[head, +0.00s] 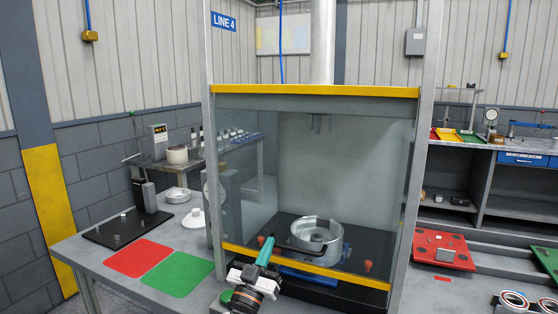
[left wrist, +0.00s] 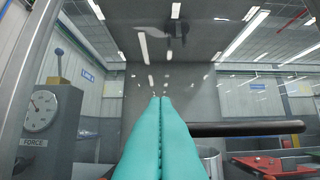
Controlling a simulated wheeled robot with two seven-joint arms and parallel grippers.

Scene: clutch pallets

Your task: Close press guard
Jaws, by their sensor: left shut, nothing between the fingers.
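The press guard is a clear panel with a yellow upper bar (head: 315,91) and a yellow lower bar (head: 340,277). The panel spans the press front, and the lower bar sits low, near the dark press base. A black handle bar (left wrist: 250,128) runs to the right of my fingers in the left wrist view. My left gripper (head: 268,242) has teal fingers pressed together and empty, in front of the guard's lower left part. In the left wrist view the fingertips (left wrist: 160,99) point at the clear panel. Whether they touch it I cannot tell. My right gripper is not in view.
A round metal part (head: 315,236) sits inside the press behind the panel. A red mat (head: 138,258) and green mat (head: 178,277) lie on the table at left. A force gauge (left wrist: 40,111) stands left of the fingers. A red pallet (head: 438,249) is at right.

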